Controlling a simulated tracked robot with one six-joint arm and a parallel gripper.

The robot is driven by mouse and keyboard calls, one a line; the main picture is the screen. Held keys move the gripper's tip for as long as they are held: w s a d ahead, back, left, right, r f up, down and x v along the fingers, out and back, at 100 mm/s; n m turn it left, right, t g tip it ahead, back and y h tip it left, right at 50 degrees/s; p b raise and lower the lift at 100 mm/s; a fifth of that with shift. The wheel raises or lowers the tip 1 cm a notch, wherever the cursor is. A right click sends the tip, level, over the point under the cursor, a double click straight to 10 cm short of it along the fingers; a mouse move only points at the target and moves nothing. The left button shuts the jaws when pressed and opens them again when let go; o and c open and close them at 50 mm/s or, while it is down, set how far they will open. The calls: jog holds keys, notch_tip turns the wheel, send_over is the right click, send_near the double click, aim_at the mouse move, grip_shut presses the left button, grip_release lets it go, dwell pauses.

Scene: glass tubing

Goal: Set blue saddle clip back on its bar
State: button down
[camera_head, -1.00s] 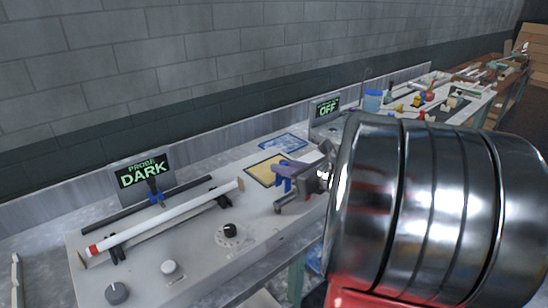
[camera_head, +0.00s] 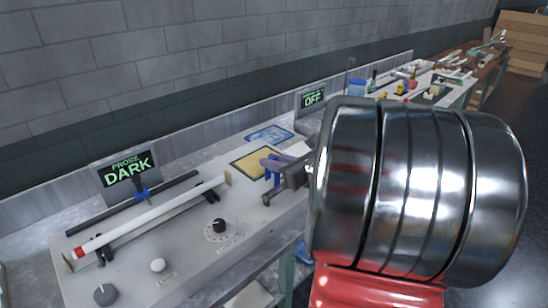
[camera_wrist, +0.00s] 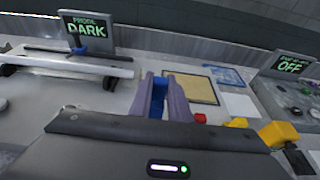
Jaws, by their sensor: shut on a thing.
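My gripper (camera_head: 272,168) is held above the bench, just right of the yellow pad. It is shut on a blue piece, which I take to be the saddle clip (camera_wrist: 157,97). The clip shows between the purple-grey fingers in the wrist view, partly hidden by them. A dark bar (camera_head: 90,222) runs along the back of the grey panel, behind a white tube (camera_head: 150,216) with a red end. Another blue piece (camera_head: 141,194) sits on the bar below the "PROBE DARK" display (camera_head: 126,177). My gripper is apart from the bar, to its right.
Knobs (camera_head: 217,226) stand on the panel in front of the tube. The yellow pad (camera_head: 250,160) and a blue sheet (camera_head: 268,134) lie behind my gripper. An "OFF" display (camera_head: 312,99) stands at the back. In the wrist view, red (camera_wrist: 200,118) and yellow (camera_wrist: 279,133) pieces lie to the right.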

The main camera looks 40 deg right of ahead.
aim_at(278, 182)
jog(key=shift+f, duration=3.4)
jog(key=c, duration=1.6)
grip_release()
jog(key=v, duration=1.4)
jog(key=shift+w, duration=0.1)
jog(key=shift+r, duration=2.95)
